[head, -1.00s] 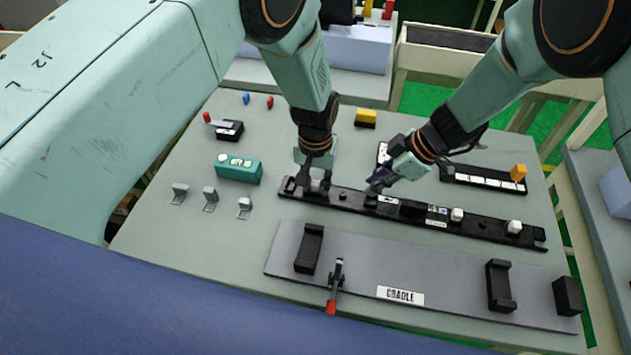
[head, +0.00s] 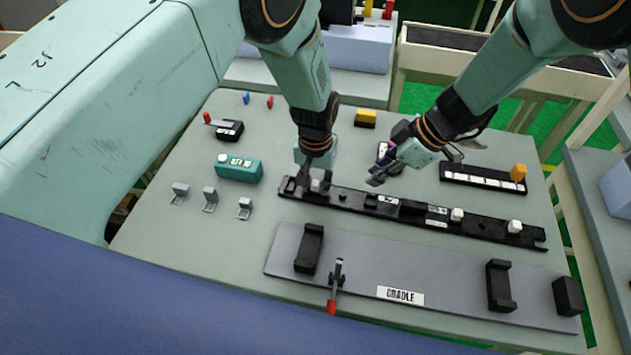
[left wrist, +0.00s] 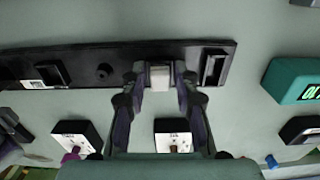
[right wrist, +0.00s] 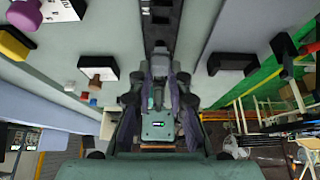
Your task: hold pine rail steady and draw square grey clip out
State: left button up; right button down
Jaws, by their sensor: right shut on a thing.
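The rail (head: 470,224) is a long black bar with pale labels, lying across the middle of the table. My left gripper (head: 316,184) is at its left end, with its fingers on either side of a pale grey block (left wrist: 160,77) on the rail; whether they press on it I cannot tell. My right gripper (head: 376,180) is just above and behind the rail, shut on a small square grey clip (right wrist: 159,66) that shows between its fingertips in the right wrist view. The fingers partly hide the clip. Two white blocks (head: 457,214) sit farther right on the rail.
A grey cradle board (head: 350,262) with black holders and a red-tipped lever lies in front. A teal box (head: 239,169) and several grey metal clips (head: 210,199) are at the left. A black strip with a yellow-orange block (head: 518,172) lies behind the rail.

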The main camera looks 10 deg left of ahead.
pick_arm(q)
jog(key=o, duration=0.4)
jog(key=shift+o, duration=0.2)
notch_tip(320, 180, up, 12)
dwell(0.5)
jog(key=shift+f, duration=0.1)
